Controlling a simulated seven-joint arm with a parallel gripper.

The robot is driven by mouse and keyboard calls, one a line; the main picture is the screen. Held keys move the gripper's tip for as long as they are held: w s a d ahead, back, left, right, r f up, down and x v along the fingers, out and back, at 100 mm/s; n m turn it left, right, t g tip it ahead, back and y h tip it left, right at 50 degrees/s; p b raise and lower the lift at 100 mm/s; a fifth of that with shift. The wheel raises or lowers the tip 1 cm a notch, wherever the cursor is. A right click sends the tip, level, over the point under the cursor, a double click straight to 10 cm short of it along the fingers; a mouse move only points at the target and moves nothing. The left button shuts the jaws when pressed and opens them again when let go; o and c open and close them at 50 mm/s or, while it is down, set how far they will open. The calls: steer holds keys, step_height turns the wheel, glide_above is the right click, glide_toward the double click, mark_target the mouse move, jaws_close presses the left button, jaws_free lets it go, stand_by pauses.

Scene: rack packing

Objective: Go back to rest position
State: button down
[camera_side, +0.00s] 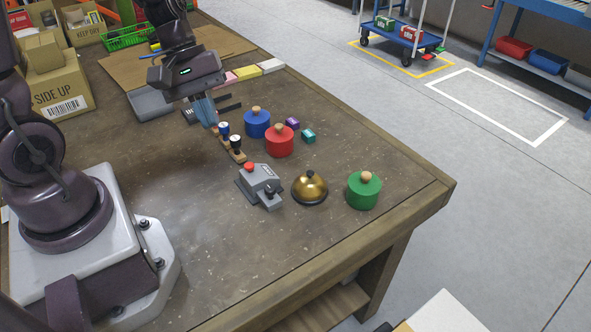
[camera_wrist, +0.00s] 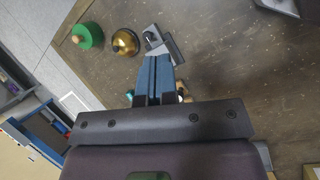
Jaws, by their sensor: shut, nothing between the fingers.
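My gripper (camera_side: 207,115) is in the side view with its blue fingers pointing down, near the far end of a small wooden rack (camera_side: 229,149). The fingers are together and nothing shows between them. I cannot tell whether the fingertips touch the rack. In the wrist view my gripper (camera_wrist: 155,62) hides most of the rack area.
Blue (camera_side: 257,124), red (camera_side: 279,142) and green (camera_side: 363,192) knobbed cylinders stand on the table. A grey device with a red button (camera_side: 260,185) and a brass bell (camera_side: 310,188) are nearer. Purple and teal blocks lie behind. Cardboard boxes (camera_side: 52,75) stand far left. The front table is clear.

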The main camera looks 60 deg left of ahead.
steer(key=s+d+r+m+t+y, duration=0.1)
steer(key=s+r+m+t+y, duration=0.1)
steer(key=r+m, duration=0.4)
steer(key=s+d+r+m+t+y, duration=0.2)
steer(key=s+r+m+y, duration=0.1)
steer(key=r+m, duration=0.4)
steer(key=shift+r+t, duration=0.4)
steer(key=shift+s+d, duration=0.1)
